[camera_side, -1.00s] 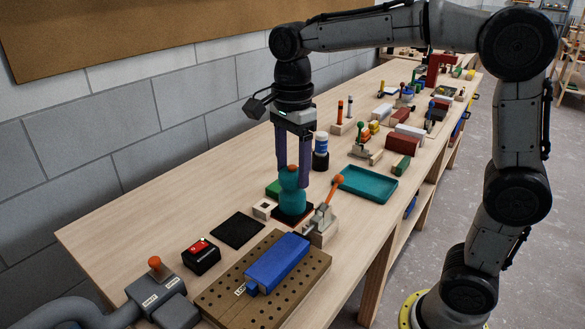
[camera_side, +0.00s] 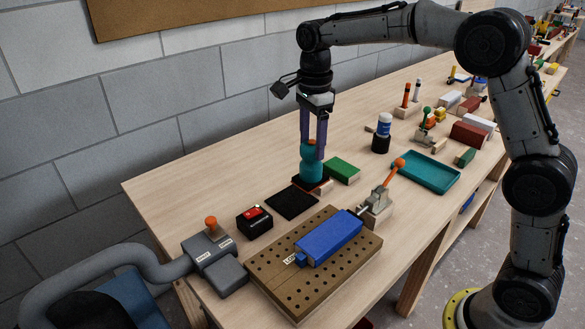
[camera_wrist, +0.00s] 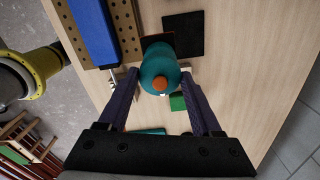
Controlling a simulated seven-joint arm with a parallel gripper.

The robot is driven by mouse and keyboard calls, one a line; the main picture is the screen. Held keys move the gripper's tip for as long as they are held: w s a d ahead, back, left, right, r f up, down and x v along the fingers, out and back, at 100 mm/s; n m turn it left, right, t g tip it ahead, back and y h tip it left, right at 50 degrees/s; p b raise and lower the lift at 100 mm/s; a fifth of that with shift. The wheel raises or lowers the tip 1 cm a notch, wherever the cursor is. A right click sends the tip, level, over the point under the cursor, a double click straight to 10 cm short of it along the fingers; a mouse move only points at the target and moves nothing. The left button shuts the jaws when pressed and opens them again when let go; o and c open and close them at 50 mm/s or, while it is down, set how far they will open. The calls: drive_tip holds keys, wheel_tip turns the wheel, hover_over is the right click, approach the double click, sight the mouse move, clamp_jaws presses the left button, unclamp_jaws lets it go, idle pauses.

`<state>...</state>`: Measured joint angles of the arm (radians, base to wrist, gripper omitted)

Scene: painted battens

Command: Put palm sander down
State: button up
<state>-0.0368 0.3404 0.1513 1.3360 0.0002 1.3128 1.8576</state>
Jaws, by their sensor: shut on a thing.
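The palm sander (camera_side: 312,168) has a teal rounded body, an orange top and a dark red base. My gripper (camera_side: 313,148) is shut on its upper body and holds it upright. In the side view it is just behind and to the right of a flat black pad (camera_side: 291,202) on the bench. The wrist view shows the sander (camera_wrist: 158,62) between my fingers, its base beside the black pad (camera_wrist: 183,35). A gap under the base cannot be made out.
A green block (camera_side: 341,170) lies close to the sander's right, with a pale wooden piece (camera_side: 322,188) partly hidden beside it. A blue batten (camera_side: 330,238) lies on a holed board (camera_side: 262,268) with an orange-knobbed clamp (camera_side: 376,207). A red-topped black box (camera_side: 254,221) stands left of the pad.

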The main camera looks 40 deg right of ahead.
drive_tip(key=w+f, duration=0.6)
drive_tip(key=f, duration=0.3)
drive_tip(key=shift+w+a+f, duration=0.15)
drive_tip(key=shift+w+f, duration=0.05)
drive_tip(key=shift+f, duration=0.15)
drive_tip(key=o, duration=1.5)
drive_tip(key=shift+c, duration=0.2)
